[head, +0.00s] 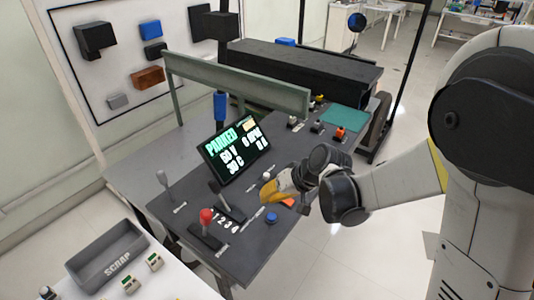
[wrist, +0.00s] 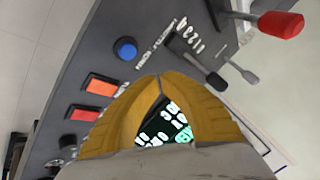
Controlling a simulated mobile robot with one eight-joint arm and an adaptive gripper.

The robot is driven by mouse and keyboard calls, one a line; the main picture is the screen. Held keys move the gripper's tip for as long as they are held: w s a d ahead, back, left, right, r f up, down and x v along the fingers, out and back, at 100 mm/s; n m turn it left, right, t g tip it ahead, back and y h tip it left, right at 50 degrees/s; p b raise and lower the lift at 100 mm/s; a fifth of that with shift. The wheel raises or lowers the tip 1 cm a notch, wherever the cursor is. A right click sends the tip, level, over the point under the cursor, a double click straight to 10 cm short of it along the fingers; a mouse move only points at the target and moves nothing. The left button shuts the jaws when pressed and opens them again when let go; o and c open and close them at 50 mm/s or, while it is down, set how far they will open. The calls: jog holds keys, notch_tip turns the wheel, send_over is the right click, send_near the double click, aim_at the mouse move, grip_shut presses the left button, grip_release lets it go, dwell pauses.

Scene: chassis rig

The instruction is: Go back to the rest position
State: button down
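My gripper (head: 268,190) has yellow fingers and hangs over the dark control panel (head: 255,248) in the head view. In the wrist view, the fingertips of my gripper (wrist: 160,78) meet. The screen shows through the gap behind the tips, and nothing is held between them. The arm reaches in from the right. The screen (head: 234,148) reads PARKED and stands behind and to the left of the gripper. A red-knobbed lever (head: 206,217) stands at the left front, beside a black-handled lever (head: 222,198). The red knob shows in the wrist view (wrist: 281,24).
A blue button (head: 271,217) and orange buttons (wrist: 100,86) lie close to the gripper. A grey rail (head: 240,84) stands behind the screen. Small switches (head: 317,127) sit at the back right. A grey SCRAP tray (head: 108,255) stands at lower left. Open floor lies to the right.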

jog(key=shift+r, duration=0.1)
jog(key=s+d+r+m+t+h, duration=0.1)
jog(key=s+d+r+h, duration=0.2)
jog(key=s+d+r, duration=0.3)
jog(key=s+d+r+m+t+h, duration=0.1)
jog(key=s+d+r+t+h, duration=0.1)
jog(key=s+d+r, duration=0.5)
jog(key=s+d+h, duration=0.1)
jog(key=s+d, duration=0.2)
jog(key=s, duration=0.2)
jog(key=shift+d+m, duration=0.3)
jog(key=shift+m, duration=0.1)
